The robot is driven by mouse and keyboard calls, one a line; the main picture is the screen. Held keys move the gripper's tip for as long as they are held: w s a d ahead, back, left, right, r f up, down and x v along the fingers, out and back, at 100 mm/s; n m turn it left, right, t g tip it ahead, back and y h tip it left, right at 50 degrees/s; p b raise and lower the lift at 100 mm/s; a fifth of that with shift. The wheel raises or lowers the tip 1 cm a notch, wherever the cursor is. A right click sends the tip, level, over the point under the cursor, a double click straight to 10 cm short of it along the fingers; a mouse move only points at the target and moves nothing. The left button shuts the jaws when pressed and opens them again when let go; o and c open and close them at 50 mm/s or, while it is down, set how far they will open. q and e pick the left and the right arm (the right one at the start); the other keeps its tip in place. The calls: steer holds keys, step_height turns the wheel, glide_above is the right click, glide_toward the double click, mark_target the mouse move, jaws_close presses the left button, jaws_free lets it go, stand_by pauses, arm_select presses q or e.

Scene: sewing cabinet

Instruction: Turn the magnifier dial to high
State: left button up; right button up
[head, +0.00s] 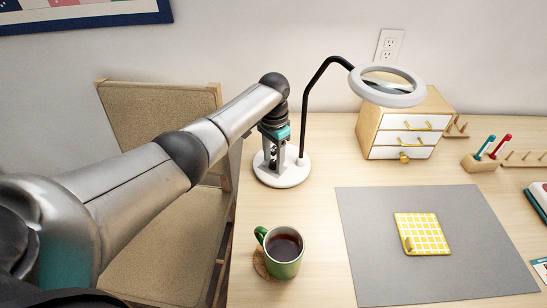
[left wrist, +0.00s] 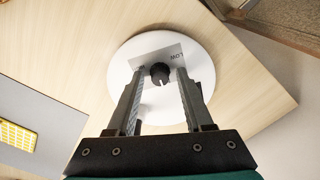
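The magnifier lamp has a round white base (head: 292,176), a black bent neck (head: 307,85) and a ring head (head: 388,86), and stands at the table's left edge. Its dial (left wrist: 160,73) is a small black knob with a pale mark, on the base in the left wrist view. A grey label with the word LOW (left wrist: 174,56) lies beside the dial. My left gripper (head: 271,163) points down over the base. In the left wrist view my left gripper (left wrist: 159,75) is open, with one finger on each side of the dial and visible gaps. My right gripper is not in view.
A green mug (head: 283,268) of dark drink stands in front of the lamp. A grey mat (head: 370,230) with a yellow checked pad (head: 422,235) lies to the right. A small drawer cabinet (head: 376,140) stands behind. A chair (head: 155,120) is at the left.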

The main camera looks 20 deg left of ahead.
arm_select(q)
steer(key=c, duration=0.6)
jaws_close()
